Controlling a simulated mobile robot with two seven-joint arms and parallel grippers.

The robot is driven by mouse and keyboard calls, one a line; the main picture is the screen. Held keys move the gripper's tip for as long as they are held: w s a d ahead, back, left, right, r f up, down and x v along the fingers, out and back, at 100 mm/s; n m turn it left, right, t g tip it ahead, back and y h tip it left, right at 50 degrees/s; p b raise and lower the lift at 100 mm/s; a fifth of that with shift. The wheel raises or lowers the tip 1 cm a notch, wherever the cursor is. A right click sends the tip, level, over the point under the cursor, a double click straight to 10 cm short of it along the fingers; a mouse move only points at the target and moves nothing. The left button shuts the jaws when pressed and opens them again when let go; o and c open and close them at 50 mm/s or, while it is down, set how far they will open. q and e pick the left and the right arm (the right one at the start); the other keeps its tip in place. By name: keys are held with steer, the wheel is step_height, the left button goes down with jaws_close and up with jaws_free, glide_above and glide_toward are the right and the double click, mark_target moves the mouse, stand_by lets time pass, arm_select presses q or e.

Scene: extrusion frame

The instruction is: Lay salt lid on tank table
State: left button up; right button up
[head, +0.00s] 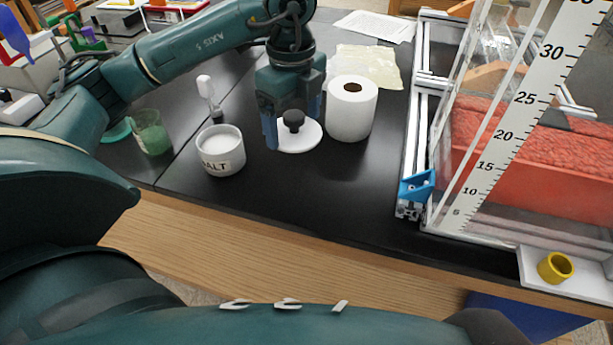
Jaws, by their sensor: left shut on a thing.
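The salt lid (302,140) is a white disc with a dark round knob, in the middle of the head view. It is level, at or just above the black tank table (290,205); I cannot tell whether it touches. My left gripper (292,122) points down over the lid and is shut on its knob. The white salt jar (222,163), labelled "SALT", stands uncovered on the table to the left of the lid, with white content showing. My right gripper is not in view.
A white paper roll (351,108) stands close to the right of the lid. A white-headed tool (207,95) and a green cup (150,132) are to the left. The clear tank (530,150) with a ruler stands on the right. The table's front is clear.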

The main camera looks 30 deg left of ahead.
arm_select(q)
step_height(320, 180, down, 10)
steer(key=shift+f+p, duration=0.1)
steer(key=shift+p, duration=0.3)
steer(key=shift+f, duration=0.1)
steer(key=o, duration=0.8)
step_height(320, 180, up, 12)
steer(key=shift+r+b, duration=0.15)
steer(key=shift+b, duration=0.4)
steer(key=shift+a, duration=0.1)
